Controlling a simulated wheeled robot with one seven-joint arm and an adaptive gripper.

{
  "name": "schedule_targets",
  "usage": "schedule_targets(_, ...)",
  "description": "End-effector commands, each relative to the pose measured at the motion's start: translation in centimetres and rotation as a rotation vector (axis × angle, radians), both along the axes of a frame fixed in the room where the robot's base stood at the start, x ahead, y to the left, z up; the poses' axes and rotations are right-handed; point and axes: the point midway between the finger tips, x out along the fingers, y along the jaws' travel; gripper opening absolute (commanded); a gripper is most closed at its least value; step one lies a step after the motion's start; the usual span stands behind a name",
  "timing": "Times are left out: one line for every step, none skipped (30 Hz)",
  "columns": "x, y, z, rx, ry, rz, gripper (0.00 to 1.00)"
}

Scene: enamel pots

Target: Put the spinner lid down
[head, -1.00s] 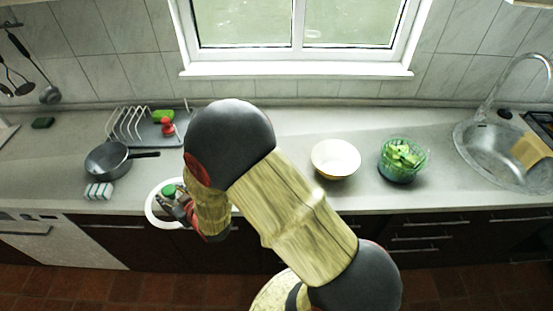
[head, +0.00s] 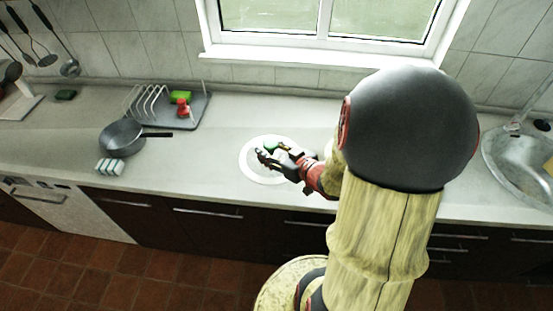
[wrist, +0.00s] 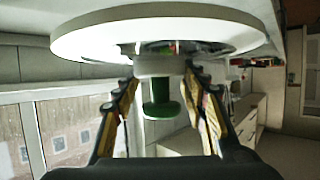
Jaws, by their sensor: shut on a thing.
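The spinner lid (head: 246,172) is a round disc with a white rim and a clear middle. In the head view it is over the front part of the worktop; I cannot tell whether it touches it. My gripper (head: 273,157) is at its middle, by the green knob. In the wrist view the lid (wrist: 160,24) spans the top. The two fingers of my gripper (wrist: 158,78) are shut on the neck under it, with the green knob (wrist: 161,108) between them. The spinner bowl is not seen now; my arm covers part of the worktop.
A dark pan (head: 121,138) and a striped sponge (head: 109,167) are to the left. A dish rack (head: 152,105) with a red-topped item (head: 183,106) stands behind. A sink (head: 520,165) is at the far right. The worktop (head: 215,150) around the lid looks clear.

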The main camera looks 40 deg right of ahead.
Motion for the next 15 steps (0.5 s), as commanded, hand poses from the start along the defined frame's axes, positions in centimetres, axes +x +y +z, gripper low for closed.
schedule_targets(-1.0, -0.6, 0.1, -0.003, -0.002, -0.01, 0.1)
schedule_targets(-1.5, -0.7, 0.1, -0.002, -0.002, -0.011, 0.1)
schedule_targets(-2.1, -0.9, 0.1, -0.002, -0.001, -0.012, 0.1)
schedule_targets(-2.4, -0.9, 0.1, -0.002, -0.001, -0.011, 0.1)
schedule_targets(-2.7, -1.0, 0.1, -0.001, -0.002, -0.014, 0.1)
schedule_targets(-3.0, -1.1, 0.2, -0.001, -0.002, -0.013, 0.1)
schedule_targets(-3.1, -1.1, 0.1, -0.001, -0.002, -0.013, 0.1)
schedule_targets(-3.2, -1.2, 0.1, -0.001, -0.002, -0.013, 0.1)
schedule_targets(-3.1, -1.3, -0.1, -0.001, -0.002, -0.013, 0.1)
schedule_targets(-3.0, -1.5, -0.2, -0.001, -0.002, -0.012, 0.1)
schedule_targets(-2.7, -1.6, -0.5, 0.0, -0.001, -0.011, 0.1)
schedule_targets(-2.2, -2.0, -0.8, 0.0, -0.002, -0.009, 0.1)
schedule_targets(-1.7, -2.3, -1.1, -0.001, -0.002, -0.008, 0.1)
schedule_targets(-1.2, -2.7, -1.4, 0.0, -0.001, -0.009, 0.1)
schedule_targets(-0.5, -3.2, -1.9, 0.0, 0.0, -0.009, 0.1)
